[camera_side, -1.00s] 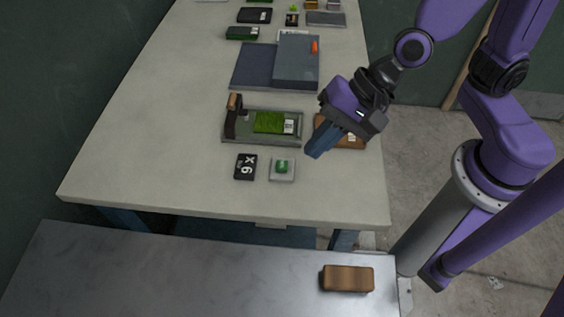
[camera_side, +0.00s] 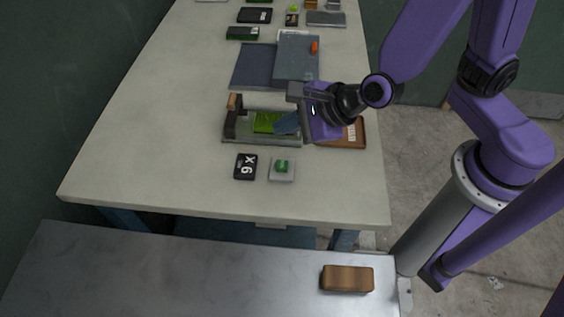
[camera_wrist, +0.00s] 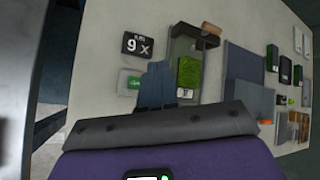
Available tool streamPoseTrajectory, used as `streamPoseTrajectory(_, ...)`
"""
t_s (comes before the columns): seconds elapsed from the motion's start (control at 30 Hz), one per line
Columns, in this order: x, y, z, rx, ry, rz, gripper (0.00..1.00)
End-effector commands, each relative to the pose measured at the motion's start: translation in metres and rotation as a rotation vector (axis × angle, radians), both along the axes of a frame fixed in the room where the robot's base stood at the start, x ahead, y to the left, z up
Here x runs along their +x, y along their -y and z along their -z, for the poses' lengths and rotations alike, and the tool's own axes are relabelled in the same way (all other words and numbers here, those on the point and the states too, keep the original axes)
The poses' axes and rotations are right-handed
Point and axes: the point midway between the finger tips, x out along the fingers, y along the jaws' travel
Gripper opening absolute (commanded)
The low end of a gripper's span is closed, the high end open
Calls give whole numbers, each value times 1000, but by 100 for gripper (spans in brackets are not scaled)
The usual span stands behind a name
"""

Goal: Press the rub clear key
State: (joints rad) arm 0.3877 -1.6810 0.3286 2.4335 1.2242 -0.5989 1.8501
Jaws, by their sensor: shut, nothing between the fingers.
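A small pale square pad with a green key (camera_side: 282,166) lies near the front of the table. It also shows in the wrist view (camera_wrist: 134,82), partly hidden by my fingers. I cannot read a label on it. My gripper (camera_side: 278,126) is shut and empty, its blue fingers pointing left over the right part of a grey tray, behind the green key and apart from it. In the wrist view the shut fingers (camera_wrist: 156,78) show between the key and the turf.
The grey tray (camera_side: 230,141) holds a green turf piece (camera_side: 266,122) and has a wooden handle. A black number card (camera_side: 245,167) lies left of the key. A brown tray (camera_side: 350,143) is to the right. Blue-grey folders (camera_side: 254,66) lie behind. A wooden block (camera_side: 347,279) sits on the front bench.

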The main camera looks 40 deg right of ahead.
Motion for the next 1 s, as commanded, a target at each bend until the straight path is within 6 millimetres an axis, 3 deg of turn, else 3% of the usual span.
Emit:
streamPoseTrajectory(0.17, 0, 0, 10, -4, 1, 0, 0)
streamPoseTrajectory(0.7, 0, 0, 73, -5, -1, -2, 0)
streamPoseTrajectory(1.0, 0, 0, 87, -1, 0, -2, 0)
